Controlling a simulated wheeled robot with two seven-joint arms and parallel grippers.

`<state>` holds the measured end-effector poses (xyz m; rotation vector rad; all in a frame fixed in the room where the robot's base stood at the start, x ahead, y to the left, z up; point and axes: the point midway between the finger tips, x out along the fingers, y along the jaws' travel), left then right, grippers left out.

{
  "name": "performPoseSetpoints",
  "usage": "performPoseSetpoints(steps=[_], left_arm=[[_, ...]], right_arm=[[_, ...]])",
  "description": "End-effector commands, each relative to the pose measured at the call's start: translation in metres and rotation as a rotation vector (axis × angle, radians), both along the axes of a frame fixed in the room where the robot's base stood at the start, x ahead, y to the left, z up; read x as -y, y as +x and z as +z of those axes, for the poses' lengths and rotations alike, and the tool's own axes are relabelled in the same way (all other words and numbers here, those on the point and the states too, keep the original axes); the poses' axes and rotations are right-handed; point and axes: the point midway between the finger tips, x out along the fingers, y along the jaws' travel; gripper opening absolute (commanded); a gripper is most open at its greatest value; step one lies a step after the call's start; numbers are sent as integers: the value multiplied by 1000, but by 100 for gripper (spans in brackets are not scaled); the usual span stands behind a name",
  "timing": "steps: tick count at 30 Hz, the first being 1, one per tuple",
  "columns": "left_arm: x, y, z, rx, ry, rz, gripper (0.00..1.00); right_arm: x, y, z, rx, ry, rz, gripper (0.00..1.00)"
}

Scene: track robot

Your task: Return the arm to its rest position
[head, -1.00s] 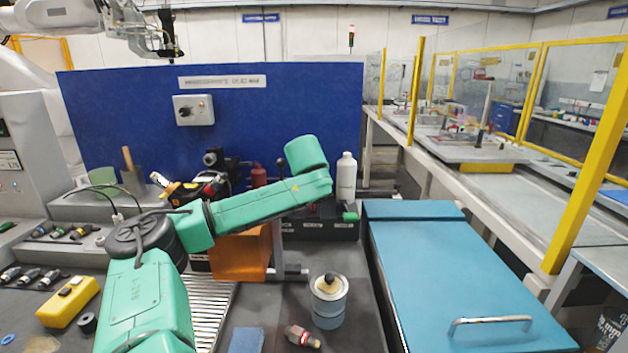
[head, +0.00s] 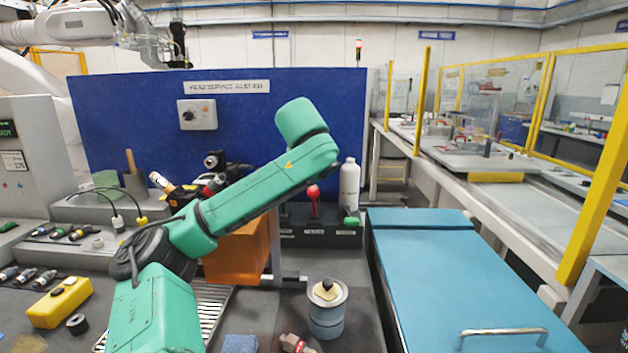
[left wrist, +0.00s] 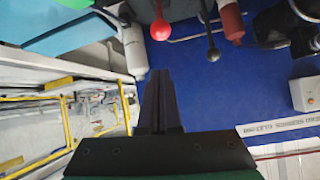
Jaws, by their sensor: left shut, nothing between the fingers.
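My left arm (head: 245,205) is green and comes in from the lower left in the head view. Its forearm slants up to the right, and its end (head: 303,122) is raised in front of the blue panel. The left gripper is hidden behind the arm's end there. In the left wrist view the left gripper (left wrist: 160,72) shows as two dark fingers pressed together with nothing between them. The fingers point towards the blue panel and stay clear of the things around them. My right gripper is in neither view.
A red-knobbed lever (head: 313,192) and a white bottle (head: 348,185) stand behind the arm. An orange block (head: 236,255), a grey can (head: 327,312) and a yellow box (head: 60,302) are on the bench. A blue-lidded chest (head: 460,275) is at right. A white robot arm (head: 75,25) hangs at upper left.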

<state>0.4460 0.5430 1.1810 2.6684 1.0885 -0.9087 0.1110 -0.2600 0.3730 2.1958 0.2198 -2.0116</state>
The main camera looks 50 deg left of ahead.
Motion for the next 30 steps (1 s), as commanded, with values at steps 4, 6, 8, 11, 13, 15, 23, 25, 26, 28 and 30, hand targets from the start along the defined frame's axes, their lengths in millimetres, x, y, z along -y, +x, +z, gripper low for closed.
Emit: performPoseSetpoints(steps=[4, 6, 8, 11, 13, 15, 23, 25, 26, 28, 30], left_arm=[[10, -9, 6, 0, 1, 1, 0], [11, -10, 8, 0, 1, 1, 0], [11, -11, 8, 0, 0, 1, 0], [11, -11, 8, 0, 0, 1, 0], [11, -10, 8, 0, 0, 1, 0], [11, -10, 8, 0, 0, 1, 0], [11, -10, 9, 0, 0, 1, 0], [11, -10, 17, 1, 1, 2, 0], [10, -10, 23, 1, 1, 2, 0], [11, -10, 39, 1, 1, 1, 0], [11, -10, 56, 1, 1, 1, 0]], right_arm=[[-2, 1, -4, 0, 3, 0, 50], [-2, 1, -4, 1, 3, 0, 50], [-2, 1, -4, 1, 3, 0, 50], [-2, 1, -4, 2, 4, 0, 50], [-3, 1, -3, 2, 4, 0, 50], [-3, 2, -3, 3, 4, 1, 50], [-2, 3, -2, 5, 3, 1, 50], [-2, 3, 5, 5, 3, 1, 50], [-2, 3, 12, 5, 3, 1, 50], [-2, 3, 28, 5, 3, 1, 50], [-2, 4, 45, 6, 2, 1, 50]])
